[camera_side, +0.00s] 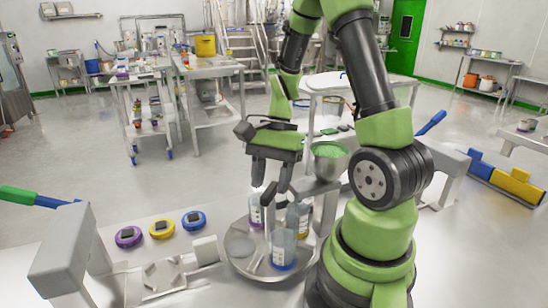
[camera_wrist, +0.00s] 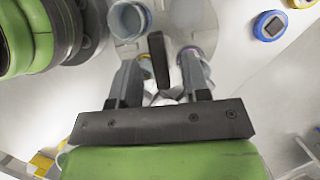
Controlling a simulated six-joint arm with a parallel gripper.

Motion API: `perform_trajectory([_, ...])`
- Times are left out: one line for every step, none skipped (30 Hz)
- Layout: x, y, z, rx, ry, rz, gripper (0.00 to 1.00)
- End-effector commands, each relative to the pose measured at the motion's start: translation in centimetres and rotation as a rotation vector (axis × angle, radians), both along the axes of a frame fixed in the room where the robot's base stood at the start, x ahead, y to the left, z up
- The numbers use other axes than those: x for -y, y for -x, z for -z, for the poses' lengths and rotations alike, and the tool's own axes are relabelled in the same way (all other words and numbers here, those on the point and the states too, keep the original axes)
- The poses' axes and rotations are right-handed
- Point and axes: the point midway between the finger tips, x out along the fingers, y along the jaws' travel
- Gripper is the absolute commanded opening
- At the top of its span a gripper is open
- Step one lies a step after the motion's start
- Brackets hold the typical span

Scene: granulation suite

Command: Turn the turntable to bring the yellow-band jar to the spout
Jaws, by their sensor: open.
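The round grey turntable (camera_side: 240,268) stands on the near bench and carries several clear jars. A blue-band jar (camera_side: 283,250) is at its front; it also shows in the wrist view (camera_wrist: 130,20). A purple-band jar (camera_side: 256,210) is at the back left. My gripper (camera_side: 268,188) is open, pointing down over the turntable's back part. In the wrist view a dark upright bar (camera_wrist: 158,60) shows between the fingers, apart from them. I cannot make out the spout.
Purple (camera_side: 128,237), yellow (camera_side: 162,229) and blue (camera_side: 194,221) round pucks lie on the bench to the left. A grey bracket (camera_side: 62,250) stands at the bench's left end.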

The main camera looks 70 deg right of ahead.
Motion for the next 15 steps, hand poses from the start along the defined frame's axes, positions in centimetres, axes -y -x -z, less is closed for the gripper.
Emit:
perform_trajectory([0.4, -0.1, -0.8, 0.006, 0.006, 0.002, 0.43])
perform_trajectory([0.6, 0.0, -1.2, 0.006, 0.007, 0.002, 0.43])
perform_trajectory([0.9, -0.1, -1.9, 0.007, 0.008, 0.002, 0.43])
perform_trajectory([1.1, -0.1, -2.4, 0.008, 0.007, 0.002, 0.43])
perform_trajectory([1.4, -0.1, -3.0, 0.008, 0.008, 0.002, 0.43])
perform_trajectory([1.6, 0.0, -3.7, 0.006, 0.008, 0.002, 0.43])
perform_trajectory([1.8, -0.1, -4.2, 0.006, 0.008, 0.002, 0.43])
perform_trajectory([2.0, -0.1, -4.7, 0.005, 0.007, 0.003, 0.43])
perform_trajectory([2.3, 0.0, -5.3, 0.005, 0.007, 0.003, 0.43])
perform_trajectory([2.5, 0.0, -5.7, 0.005, 0.008, 0.003, 0.43])
perform_trajectory([2.6, 0.0, -6.1, 0.003, 0.007, 0.003, 0.43])
perform_trajectory([2.8, 0.0, -6.6, 0.004, 0.006, 0.002, 0.43])
perform_trajectory([2.9, 0.0, -6.9, 0.003, 0.006, 0.001, 0.43])
perform_trajectory([3.1, 0.0, -7.2, 0.004, 0.006, 0.002, 0.43])
perform_trajectory([3.2, 0.0, -7.5, 0.002, 0.005, 0.001, 0.43])
